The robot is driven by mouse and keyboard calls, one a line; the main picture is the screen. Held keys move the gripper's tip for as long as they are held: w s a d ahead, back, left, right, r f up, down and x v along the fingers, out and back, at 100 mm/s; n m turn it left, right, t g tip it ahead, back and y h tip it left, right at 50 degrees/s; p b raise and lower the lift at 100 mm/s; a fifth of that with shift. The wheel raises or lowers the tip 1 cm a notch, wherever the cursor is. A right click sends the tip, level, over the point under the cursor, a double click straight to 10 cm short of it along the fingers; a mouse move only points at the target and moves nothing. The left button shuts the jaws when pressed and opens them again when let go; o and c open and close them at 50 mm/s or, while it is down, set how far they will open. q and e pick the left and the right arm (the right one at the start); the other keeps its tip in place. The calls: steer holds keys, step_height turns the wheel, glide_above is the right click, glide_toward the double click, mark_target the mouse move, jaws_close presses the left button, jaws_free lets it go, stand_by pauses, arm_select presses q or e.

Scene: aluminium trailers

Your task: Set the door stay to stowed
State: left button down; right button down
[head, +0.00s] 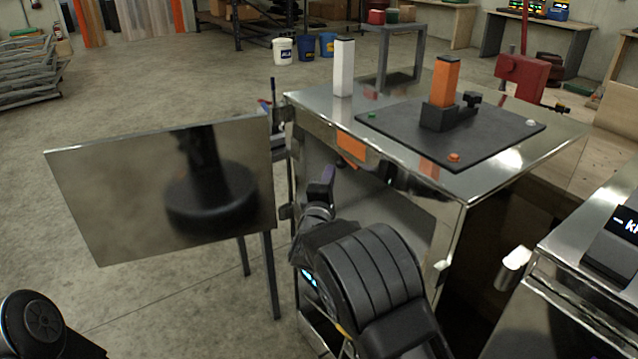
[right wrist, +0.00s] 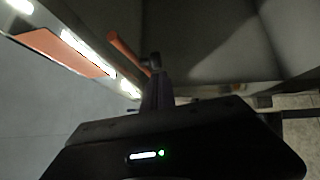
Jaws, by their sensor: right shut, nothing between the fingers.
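A polished metal door panel (head: 110,205) stands swung open at the left of a shiny metal cabinet (head: 450,250). My right gripper (head: 322,188) is shut and empty, between the door's right edge and the cabinet's front. In the right wrist view, its closed fingers (right wrist: 155,92) point up toward a thin orange rod (right wrist: 128,52), which may be the door stay. The rod's near end lies by the fingertips; I cannot tell whether they touch. In the head view, my right arm and gripper hide much of this area. My left gripper is out of view.
An orange plate or patch (head: 350,148) is on the cabinet's front. On its top are a white post (head: 343,68) and a dark mat (head: 385,118) bearing an orange post (head: 446,80) in a black clamp. Another metal unit (head: 570,270) stands at right.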

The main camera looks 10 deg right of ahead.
steer(key=shift+w+d, duration=0.15)
steer(key=shift+d, duration=0.15)
steer(key=d, duration=0.4)
steer(key=shift+w+r, duration=0.1)
steer(key=shift+w, duration=0.1)
stand_by(0.4)
